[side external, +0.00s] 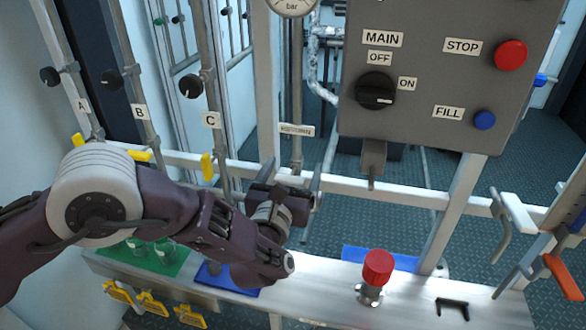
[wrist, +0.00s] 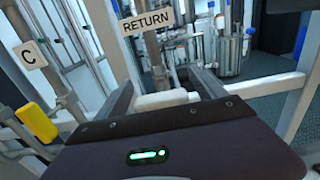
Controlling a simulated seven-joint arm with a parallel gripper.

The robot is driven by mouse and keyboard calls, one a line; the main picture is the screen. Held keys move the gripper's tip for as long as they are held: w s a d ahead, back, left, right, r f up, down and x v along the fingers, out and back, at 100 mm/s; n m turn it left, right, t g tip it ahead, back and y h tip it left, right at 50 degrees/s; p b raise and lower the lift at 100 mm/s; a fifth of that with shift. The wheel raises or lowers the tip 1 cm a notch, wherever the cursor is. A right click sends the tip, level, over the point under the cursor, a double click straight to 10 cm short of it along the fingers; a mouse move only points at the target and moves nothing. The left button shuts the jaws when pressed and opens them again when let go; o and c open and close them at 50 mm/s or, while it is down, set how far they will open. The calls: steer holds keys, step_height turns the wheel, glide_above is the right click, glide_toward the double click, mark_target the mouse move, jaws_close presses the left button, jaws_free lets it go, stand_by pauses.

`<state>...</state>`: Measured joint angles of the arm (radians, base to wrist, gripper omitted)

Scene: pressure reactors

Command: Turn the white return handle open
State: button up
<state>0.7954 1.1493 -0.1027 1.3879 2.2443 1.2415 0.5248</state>
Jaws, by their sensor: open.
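The white return handle (wrist: 166,99) shows in the wrist view as a pale bar lying crosswise between my fingers, below the RETURN label (wrist: 147,20). In the side view, the same RETURN label (side external: 297,129) is on the pipe just above my gripper; I cannot make out the handle there, where the gripper covers that area. My gripper (side external: 293,176) is open, with one finger on each side of the handle. In the wrist view, both grey fingers (wrist: 161,84) stand apart, with gaps at the handle's ends. Whether either finger touches it is unclear.
A yellow handle (wrist: 38,122) is on line C, left of my gripper. The grey panel (side external: 430,134) with a black knob, a red STOP button and a blue FILL button hangs at right. A red-capped valve (side external: 378,267) stands on the front ledge. A horizontal white rail (side external: 390,190) runs behind.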

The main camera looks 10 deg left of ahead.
steer(key=shift+w, duration=0.2)
steer(key=c, duration=1.4)
steer(key=shift+o, duration=0.2)
steer(key=shift+n, duration=0.4)
steer(key=n, duration=0.2)
steer(key=shift+a+n, duration=0.1)
steer(key=shift+n, duration=0.3)
steer(key=shift+a+n, duration=0.1)
steer(key=shift+n, duration=1.7)
steer(key=o, duration=1.4)
steer(key=shift+c, duration=0.2)
